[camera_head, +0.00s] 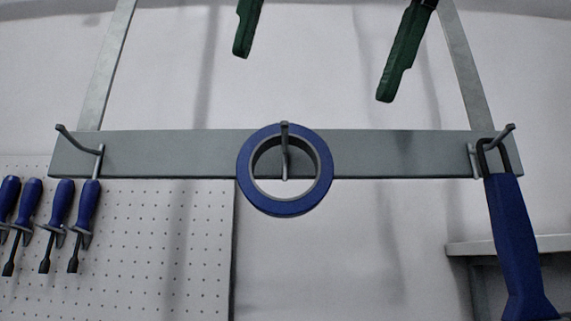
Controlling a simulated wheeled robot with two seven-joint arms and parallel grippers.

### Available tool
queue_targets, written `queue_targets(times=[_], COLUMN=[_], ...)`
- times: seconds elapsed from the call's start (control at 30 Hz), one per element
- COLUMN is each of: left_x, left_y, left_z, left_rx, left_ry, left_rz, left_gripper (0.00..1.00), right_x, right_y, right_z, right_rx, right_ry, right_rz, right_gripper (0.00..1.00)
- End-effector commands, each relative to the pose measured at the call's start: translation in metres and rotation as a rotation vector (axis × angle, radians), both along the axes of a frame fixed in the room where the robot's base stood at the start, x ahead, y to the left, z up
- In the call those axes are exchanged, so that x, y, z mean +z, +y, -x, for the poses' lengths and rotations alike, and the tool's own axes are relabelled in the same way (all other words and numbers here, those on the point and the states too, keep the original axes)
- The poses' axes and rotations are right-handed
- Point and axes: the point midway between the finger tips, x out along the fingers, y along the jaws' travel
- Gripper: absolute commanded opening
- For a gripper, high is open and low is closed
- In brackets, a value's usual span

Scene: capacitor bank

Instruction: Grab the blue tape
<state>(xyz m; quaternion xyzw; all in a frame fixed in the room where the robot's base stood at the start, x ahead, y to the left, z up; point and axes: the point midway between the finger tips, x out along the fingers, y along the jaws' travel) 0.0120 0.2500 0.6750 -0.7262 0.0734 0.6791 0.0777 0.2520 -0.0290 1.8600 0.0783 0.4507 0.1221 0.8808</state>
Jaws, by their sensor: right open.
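The blue tape (253,191) is a ring with a grey inner core. It hangs on a metal hook in the middle of a grey horizontal rail (380,154). My right gripper (312,74) shows as two green fingers coming in from the top edge, spread wide apart. It is open and empty. Its fingertips appear above the tape in the picture, apart from it. Most of the gripper is cut off by the top edge. My left gripper is not in view.
Several blue-handled screwdrivers (61,203) hang at the left before a white pegboard (165,250). A blue-handled tool (513,235) hangs from a right-hand rail hook. A pale shelf (470,247) is behind it.

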Motion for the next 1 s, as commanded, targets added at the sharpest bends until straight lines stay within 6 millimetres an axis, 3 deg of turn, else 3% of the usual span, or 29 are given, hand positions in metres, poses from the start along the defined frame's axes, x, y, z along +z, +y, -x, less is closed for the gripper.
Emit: queue_targets(times=[0.13, 0.43, 0.7, 1.0], left_x=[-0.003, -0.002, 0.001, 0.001], left_y=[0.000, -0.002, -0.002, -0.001], left_z=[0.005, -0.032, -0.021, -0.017], left_rx=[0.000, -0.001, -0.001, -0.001], left_ry=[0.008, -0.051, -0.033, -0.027], left_rz=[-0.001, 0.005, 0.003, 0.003], left_gripper=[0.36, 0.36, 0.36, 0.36], right_x=[-0.021, -0.038, -0.068, -0.075], right_y=[0.007, 0.014, 0.025, 0.028], right_z=[-0.015, -0.027, -0.047, -0.051], right_rx=[0.002, 0.001, 0.000, 0.000], right_ry=[0.005, 0.001, 0.002, 0.000], right_rz=[0.000, -0.001, -0.001, -0.004], right_gripper=[0.96, 0.96, 0.96, 0.96])
